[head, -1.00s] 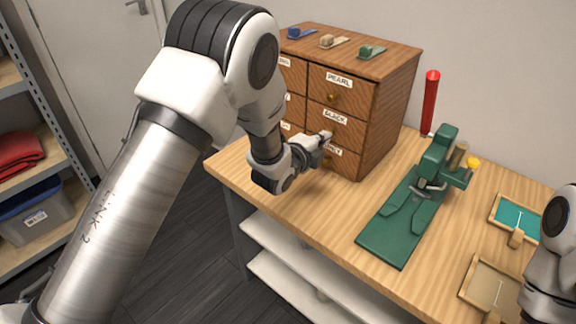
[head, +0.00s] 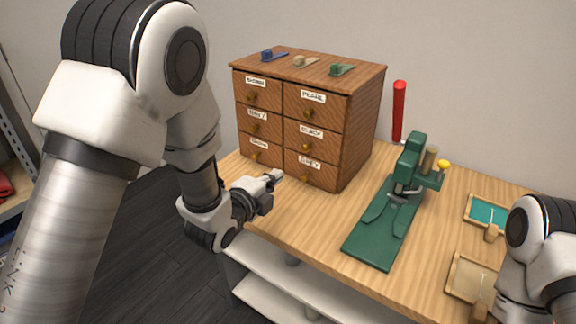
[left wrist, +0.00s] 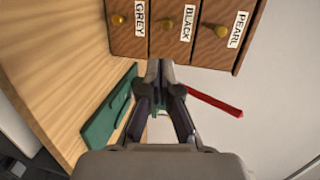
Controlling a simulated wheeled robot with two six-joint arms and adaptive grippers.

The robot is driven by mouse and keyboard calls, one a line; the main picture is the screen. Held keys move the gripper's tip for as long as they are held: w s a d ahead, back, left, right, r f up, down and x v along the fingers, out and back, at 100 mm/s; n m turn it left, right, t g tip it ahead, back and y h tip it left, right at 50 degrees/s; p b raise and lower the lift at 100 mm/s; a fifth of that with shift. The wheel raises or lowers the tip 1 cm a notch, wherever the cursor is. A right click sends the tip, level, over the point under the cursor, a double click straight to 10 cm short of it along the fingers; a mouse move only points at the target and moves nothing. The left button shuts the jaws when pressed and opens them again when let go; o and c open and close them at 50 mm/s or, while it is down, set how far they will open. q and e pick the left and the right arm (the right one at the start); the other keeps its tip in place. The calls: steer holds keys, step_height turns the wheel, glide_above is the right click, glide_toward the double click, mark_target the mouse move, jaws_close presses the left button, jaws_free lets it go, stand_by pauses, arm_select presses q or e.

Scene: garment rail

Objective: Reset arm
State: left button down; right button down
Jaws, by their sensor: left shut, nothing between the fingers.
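My left gripper (head: 272,179) is shut and empty in the head view. It is in front of the wooden drawer cabinet (head: 367,128), apart from the lower drawers, above the table's left edge. In the left wrist view its closed fingers (left wrist: 160,72) point toward the drawers labelled GREY (left wrist: 126,20), BLACK (left wrist: 168,35) and PEARL (left wrist: 212,46). All the drawers that show look shut. My right arm shows at the head view's lower right edge, but its gripper is out of the frame.
A green press (head: 408,180) stands on the wooden table (head: 310,215), with a red rod (head: 399,110) behind it. A teal tray (head: 483,213) and a beige tray (head: 463,278) lie near my right arm. Small blue, beige and green pieces sit on the cabinet.

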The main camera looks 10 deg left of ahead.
arm_select(q)
steer(key=s+a+f+n+g+y+p, duration=0.1)
steer(key=s+a+f+n+g+p, duration=0.2)
steer(key=s+f, duration=0.65)
steer(key=s+a+f+n+g+y+p, duration=0.1)
steer(key=s+a+f+n+g+p, duration=0.15)
steer(key=s+f+g, duration=0.65)
steer(key=s+a+f+n+g, duration=0.1)
steer(key=s+f+n, duration=0.3)
steer(key=s+n, duration=0.4)
steer(key=s+a+f+n+g+y+p, duration=0.1)
steer(key=s+f+n+g, duration=0.1)
steer(key=s+f+n, duration=0.2)
steer(key=s+n, duration=0.3)
steer(key=s, duration=0.1)
steer(key=shift+s+f+n+g+y+p, duration=0.2)
steer(key=shift+f+n+g+y+p, duration=0.1)
steer(key=shift+n, duration=0.05)
steer(key=shift+a, duration=0.1)
